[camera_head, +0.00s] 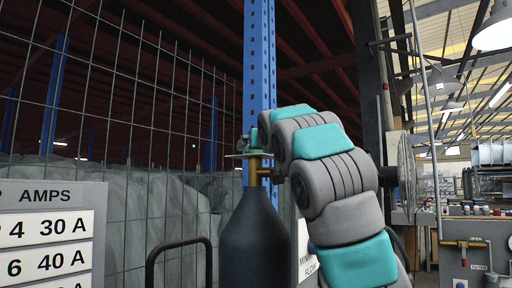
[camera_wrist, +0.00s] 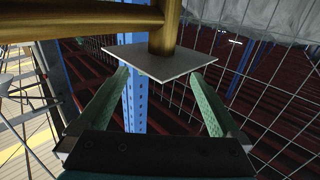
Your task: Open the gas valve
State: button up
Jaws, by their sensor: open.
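A dark gas cylinder (camera_head: 262,240) stands upright in the head view, with a brass valve (camera_head: 254,172) on its neck. A thin flat grey plate (camera_head: 245,156) sits on top of the valve. In the wrist view the square plate (camera_wrist: 160,62) is on the brass stem (camera_wrist: 166,38), close by the fingertips. My gripper (camera_wrist: 160,73) is open, with one green finger on each side of the plate's near corner; I cannot tell whether they touch it. In the head view my gripper (camera_head: 251,141) is at the valve top, partly hidden by my wrist.
A wire mesh fence (camera_head: 150,90) and a blue perforated post (camera_head: 259,60) are behind the cylinder. A sign marked AMPS (camera_head: 50,235) stands at front left, beside a dark tubular handle (camera_head: 180,242). A workbench with piping (camera_head: 475,245) is at right.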

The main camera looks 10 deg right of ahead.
jog(key=shift+w+p, duration=0.35)
jog(key=shift+w, duration=1.35)
jog(key=c, duration=1.3)
jog(key=shift+s+m+h, duration=0.1)
jog(key=shift+m+h, duration=0.3)
jog(key=shift+h, duration=0.5)
jog(key=shift+m, duration=0.3)
jog(key=shift+a, duration=0.1)
jog(key=shift+a+h, duration=0.1)
jog(key=shift+h, duration=0.3)
